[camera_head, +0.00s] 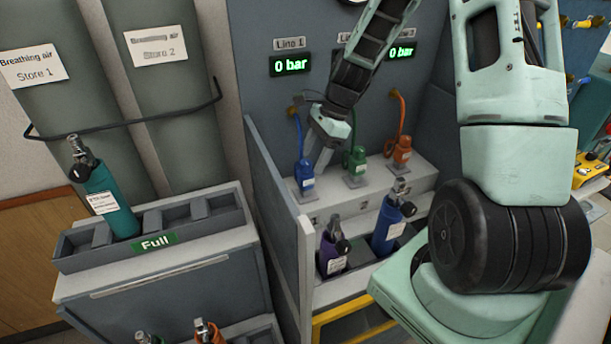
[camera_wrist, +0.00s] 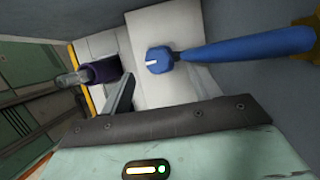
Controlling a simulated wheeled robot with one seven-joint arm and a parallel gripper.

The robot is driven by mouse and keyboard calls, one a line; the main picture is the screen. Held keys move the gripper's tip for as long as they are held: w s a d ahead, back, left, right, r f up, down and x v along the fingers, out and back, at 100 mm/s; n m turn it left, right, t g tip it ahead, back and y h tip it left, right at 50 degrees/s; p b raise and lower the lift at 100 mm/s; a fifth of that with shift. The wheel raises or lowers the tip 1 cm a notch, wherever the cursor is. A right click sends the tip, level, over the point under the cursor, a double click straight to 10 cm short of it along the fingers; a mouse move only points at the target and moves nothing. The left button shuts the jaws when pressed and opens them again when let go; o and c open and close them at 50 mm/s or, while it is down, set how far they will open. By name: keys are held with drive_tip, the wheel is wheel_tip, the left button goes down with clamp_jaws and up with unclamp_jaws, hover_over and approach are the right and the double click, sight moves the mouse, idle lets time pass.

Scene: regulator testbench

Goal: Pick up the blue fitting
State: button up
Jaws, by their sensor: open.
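The blue fitting (camera_head: 304,172) stands on the light ledge of the bench, at the left of a row of fittings. Its blue hose rises to the grey wall panel. One dark finger shows in the wrist view; the other is hard to make out. Nothing shows between the jaws.
The green fitting (camera_head: 356,162) and orange fitting (camera_head: 402,152) stand to the right on the ledge. A purple cylinder (camera_head: 332,252) and a blue cylinder (camera_head: 385,228) sit below in front. A side panel (camera_head: 275,185) bounds the bench at left. A teal cylinder (camera_head: 110,203) stands in the rack marked Full.

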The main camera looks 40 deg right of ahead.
sight(304, 174)
drive_tip(key=shift+a+p+x, duration=0.1)
drive_tip(key=shift+p+x, duration=0.3)
drive_tip(key=shift+x, duration=1.25)
drive_tip(key=shift+a+p+x, duration=0.15)
drive_tip(key=shift+p+x, duration=0.2)
drive_tip(key=shift+x, duration=1.3)
drive_tip(key=shift+d+r, duration=0.1)
drive_tip(key=c, duration=1.2)
drive_tip(key=shift+c, duration=0.2)
drive_tip(key=shift+w+r, duration=0.1)
drive_tip(key=shift+r+b, duration=0.65)
drive_tip(key=shift+r, duration=4.35)
